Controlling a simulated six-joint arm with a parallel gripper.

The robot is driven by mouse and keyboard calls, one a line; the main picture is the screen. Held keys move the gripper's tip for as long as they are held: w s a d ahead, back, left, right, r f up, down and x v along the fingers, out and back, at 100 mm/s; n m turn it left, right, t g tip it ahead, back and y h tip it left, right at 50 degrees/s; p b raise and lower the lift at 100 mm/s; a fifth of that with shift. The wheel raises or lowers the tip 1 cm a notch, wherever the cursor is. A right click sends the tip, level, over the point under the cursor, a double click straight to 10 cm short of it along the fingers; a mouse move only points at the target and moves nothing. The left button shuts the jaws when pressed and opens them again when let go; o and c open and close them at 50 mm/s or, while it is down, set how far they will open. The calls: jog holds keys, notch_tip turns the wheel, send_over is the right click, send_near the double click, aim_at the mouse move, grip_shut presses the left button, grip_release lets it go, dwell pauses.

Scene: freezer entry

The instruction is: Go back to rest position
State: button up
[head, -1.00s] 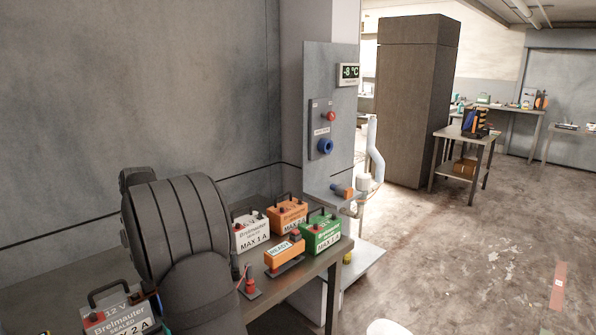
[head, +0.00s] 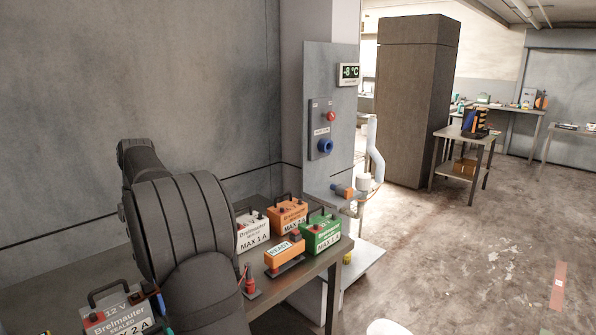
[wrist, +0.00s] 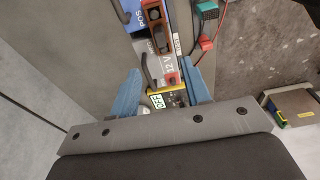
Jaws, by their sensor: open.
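My gripper (wrist: 162,88) shows in the wrist view, with two blue fingers spread apart. A battery (wrist: 174,68) marked 12 V and a yellow device with a green OFF display (wrist: 157,101) show between and beyond the fingers. I cannot tell how far below the fingers they are, and I see nothing gripped. In the head view my dark arm stands at the left of the table and hides part of it; the fingers do not show there.
White (head: 253,233), orange (head: 287,214) and green (head: 321,234) boxes stand at the table's right part. An orange READY device (head: 285,253) is in front. A grey panel (head: 331,90) with red and blue knobs stands behind. The floor at right is mostly clear.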

jog(key=f, duration=0.8)
jog(key=s+a+f, duration=0.1)
jog(key=f, duration=0.3)
jog(key=shift+s, duration=0.1)
notch_tip(320, 180, up, 6)
jog(key=shift+r, duration=0.6)
jog(key=o, duration=1)
jog(key=shift+o, duration=1.3)
jog(key=w+d+f+m+t+y, duration=0.1)
jog(key=w+d+f+m+t, duration=0.2)
jog(key=d+m, duration=0.5)
jog(key=shift+f+t+y, duration=0.3)
jog(key=shift+f+t, duration=0.2)
jog(key=shift+f, duration=0.35)
jog(key=s+d+f+m+t, duration=0.1)
jog(key=s+d+m+t, duration=0.4)
jog(key=d+m, duration=0.4)
jog(key=s+d+f+m+t, duration=0.2)
jog(key=s+d+m+t, duration=0.2)
jog(key=d+m, duration=0.5)
jog(key=w+f+n, duration=0.1)
jog(key=w+f, duration=0.3)
jog(key=w, duration=0.4)
jog(key=shift+w+n, duration=0.3)
jog(key=shift+w, duration=0.1)
